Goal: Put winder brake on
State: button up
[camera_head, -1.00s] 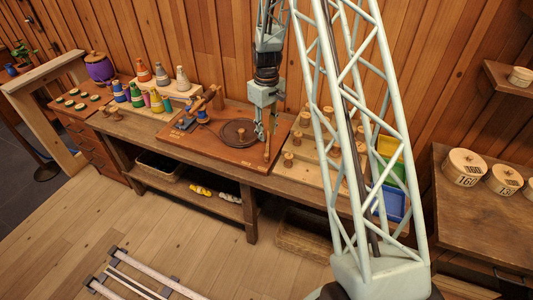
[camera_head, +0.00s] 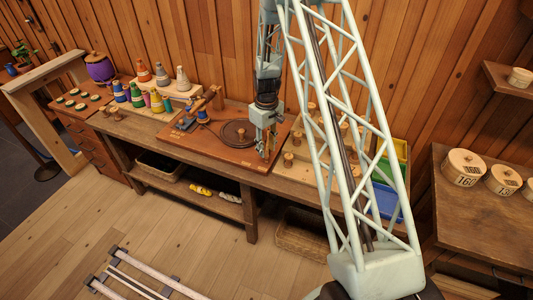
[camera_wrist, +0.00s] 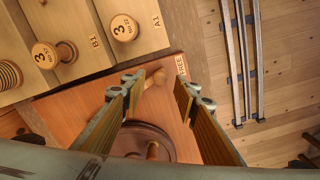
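The reddish winder board (camera_head: 190,153) lies on the bench and carries a dark round disc (camera_head: 236,132). The disc also shows in the wrist view (camera_wrist: 128,143), with a wooden peg on it. A small wooden lever with a round knob (camera_wrist: 158,77) stands at the board's edge beside a label (camera_wrist: 181,65) that seems to read FREE; I take it for the brake. My gripper (camera_head: 264,154) points down over this front right part of the board. In the wrist view my gripper (camera_wrist: 157,88) is open, with the knob between its fingertips. I cannot tell whether either finger touches it.
Wooden spools stand on pale boards right of the winder, by labels B1 (camera_wrist: 51,54) and A1 (camera_wrist: 123,27). Coloured cones (camera_head: 136,95) stand at the left. A blue bin (camera_head: 386,202) is at the bench's right end.

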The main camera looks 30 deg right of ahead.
aim_at(267, 154)
jog(key=shift+f, duration=1.55)
grip_shut()
